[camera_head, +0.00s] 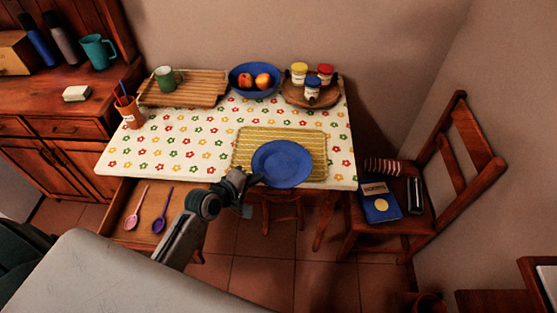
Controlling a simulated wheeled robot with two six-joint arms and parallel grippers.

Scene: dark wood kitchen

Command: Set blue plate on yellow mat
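The blue plate (283,163) is face up over the front middle of the yellow mat (318,145), its near rim reaching past the mat's front edge. I cannot tell whether it rests on the mat or is just above it. My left gripper (257,180) is at the plate's near left rim, low by the table's front edge. Its fingertips are small and dark against the rim, so whether they are closed on it cannot be told. My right gripper is not in view.
Behind the mat stand a blue bowl of fruit (235,82), a round wooden tray (296,98) with jars, and a slatted board (205,93) with a green mug (164,78). An open drawer (154,208) holds two spoons. A chair (412,222) with books stands right.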

